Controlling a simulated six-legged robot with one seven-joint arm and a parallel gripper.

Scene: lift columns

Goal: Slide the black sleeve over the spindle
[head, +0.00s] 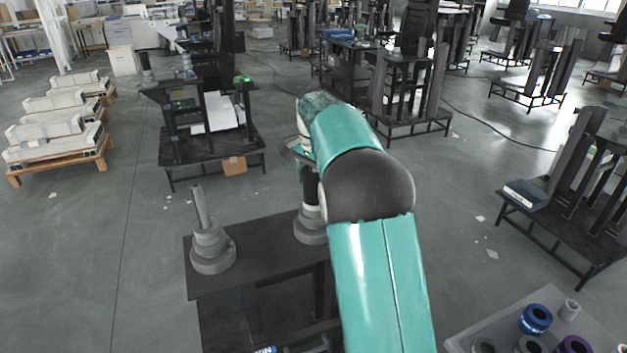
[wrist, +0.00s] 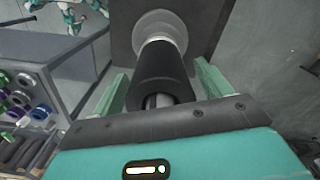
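The black sleeve (wrist: 160,75) is around the grey spindle (wrist: 158,101), whose end shows inside the sleeve's near opening in the wrist view. The sleeve's far end is close to the pale stepped base (wrist: 160,27); I cannot tell if they touch. In the head view the sleeve (head: 311,187) stands upright above the base (head: 311,229), partly hidden by my arm. My gripper (wrist: 161,70) has its two green fingers on either side of the sleeve, with narrow gaps visible on both sides. It looks open.
A second spindle on a stepped grey base (head: 212,248) stands bare at the left of the dark table (head: 260,262). A grey bin (head: 497,329) with coloured rings is at the lower right. Other benches stand behind, with open floor between.

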